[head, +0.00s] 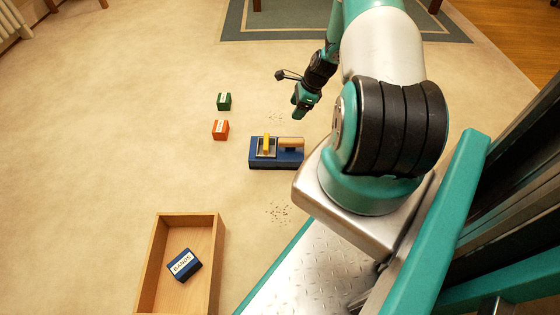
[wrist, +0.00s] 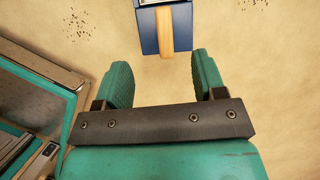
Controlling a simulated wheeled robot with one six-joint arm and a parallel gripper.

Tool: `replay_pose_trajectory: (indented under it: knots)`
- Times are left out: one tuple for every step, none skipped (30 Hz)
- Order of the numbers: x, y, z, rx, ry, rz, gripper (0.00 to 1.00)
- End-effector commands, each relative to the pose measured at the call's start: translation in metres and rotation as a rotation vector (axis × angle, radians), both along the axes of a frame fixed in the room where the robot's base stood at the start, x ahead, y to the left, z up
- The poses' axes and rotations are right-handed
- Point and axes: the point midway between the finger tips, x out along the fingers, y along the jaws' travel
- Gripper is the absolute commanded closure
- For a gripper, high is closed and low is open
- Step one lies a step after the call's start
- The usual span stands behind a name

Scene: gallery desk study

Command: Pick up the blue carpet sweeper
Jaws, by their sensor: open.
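The blue carpet sweeper (head: 276,159) lies on the beige carpet, near the middle of the head view. It is a flat blue block with a light wooden handle and a yellow part on top. In the wrist view the blue body (wrist: 149,32) shows at the top edge, cut off, with the wooden handle pointing toward my gripper. My gripper (head: 298,111) is open and empty, above and beyond the sweeper in the head view. In the wrist view its teal fingers (wrist: 160,70) stand apart, with the handle end just ahead of the gap between them.
A green block (head: 224,101) and an orange block (head: 220,130) sit left of the sweeper. A wooden tray (head: 212,262) holding a dark blue labelled block (head: 184,265) lies at lower left. Dark crumbs (head: 279,212) lie on the carpet. The left floor is clear.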

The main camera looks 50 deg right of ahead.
Motion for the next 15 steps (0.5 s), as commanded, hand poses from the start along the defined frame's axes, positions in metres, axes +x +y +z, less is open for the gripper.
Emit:
replay_pose_trajectory:
  knots:
    - [-0.005, -0.004, -0.014, 0.007, 0.006, -0.033, 0.36]
    - [-0.006, -0.005, -0.019, 0.010, 0.007, -0.046, 0.36]
    - [-0.006, -0.004, -0.026, 0.014, 0.010, -0.057, 0.36]
    - [-0.006, -0.003, -0.031, 0.015, 0.011, -0.060, 0.36]
    - [-0.004, -0.002, -0.037, 0.016, 0.012, -0.061, 0.36]
    - [-0.002, 0.000, -0.045, 0.015, 0.012, -0.060, 0.36]
    - [0.001, 0.001, -0.051, 0.015, 0.011, -0.060, 0.36]
    - [0.003, 0.003, -0.058, 0.015, 0.012, -0.059, 0.36]
    - [0.006, 0.005, -0.067, 0.015, 0.011, -0.058, 0.36]
    - [0.008, 0.007, -0.074, 0.015, 0.011, -0.058, 0.36]
    - [0.010, 0.009, -0.080, 0.015, 0.011, -0.057, 0.36]
    - [0.013, 0.011, -0.089, 0.015, 0.011, -0.057, 0.36]
    - [0.015, 0.013, -0.095, 0.015, 0.013, -0.057, 0.36]
    - [0.017, 0.014, -0.101, 0.015, 0.013, -0.057, 0.36]
    - [0.020, 0.016, -0.108, 0.014, 0.012, -0.057, 0.36]
